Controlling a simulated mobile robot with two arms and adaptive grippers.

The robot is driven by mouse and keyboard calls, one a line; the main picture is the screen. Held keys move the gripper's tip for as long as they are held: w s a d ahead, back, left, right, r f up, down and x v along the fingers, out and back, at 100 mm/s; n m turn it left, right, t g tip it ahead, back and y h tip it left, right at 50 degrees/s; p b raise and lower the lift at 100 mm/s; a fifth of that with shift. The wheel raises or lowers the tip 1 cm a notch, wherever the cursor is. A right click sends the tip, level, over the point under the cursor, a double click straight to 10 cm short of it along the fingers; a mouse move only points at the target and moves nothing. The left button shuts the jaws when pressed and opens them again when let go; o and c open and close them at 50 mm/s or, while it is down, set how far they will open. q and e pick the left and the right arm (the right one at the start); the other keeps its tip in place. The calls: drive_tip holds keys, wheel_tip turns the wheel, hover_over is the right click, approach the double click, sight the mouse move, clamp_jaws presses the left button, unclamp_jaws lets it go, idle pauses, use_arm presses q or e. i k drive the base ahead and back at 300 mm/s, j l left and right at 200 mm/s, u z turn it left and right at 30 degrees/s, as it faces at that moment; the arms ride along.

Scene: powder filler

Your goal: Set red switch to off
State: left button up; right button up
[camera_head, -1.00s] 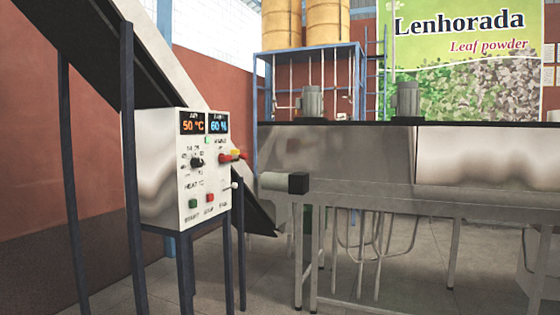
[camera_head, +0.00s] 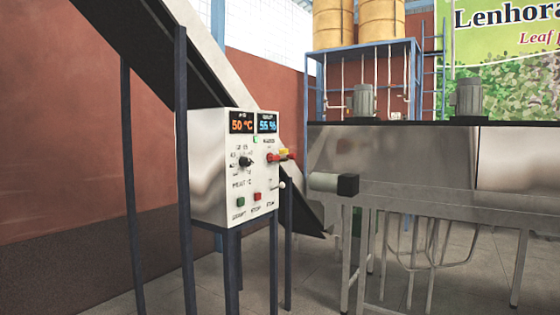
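The red switch (camera_head: 273,157) is on the right part of the white control box's front panel (camera_head: 232,190), with a yellow part (camera_head: 284,152) beside it. Its exact setting is too small to tell. The panel also carries two lit displays (camera_head: 241,122), a black knob (camera_head: 245,162), a green button (camera_head: 240,202), a red button (camera_head: 257,197) and a white-tipped lever (camera_head: 282,185). Neither of my grippers shows in the head view.
The box stands on dark legs (camera_head: 233,270) under a sloping conveyor (camera_head: 165,60) with dark posts (camera_head: 184,170). A long steel machine (camera_head: 400,150) with a motor (camera_head: 468,97) stands at right. Grey floor (camera_head: 265,300) is open in front.

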sight(271, 158)
drive_tip(key=i+l+z, duration=0.1)
drive_tip(key=i+l, duration=0.3)
drive_tip(key=i, duration=0.15)
drive_tip(key=i+l, duration=0.35)
drive_tip(key=i, duration=0.2)
drive_tip(key=l+z, duration=0.05)
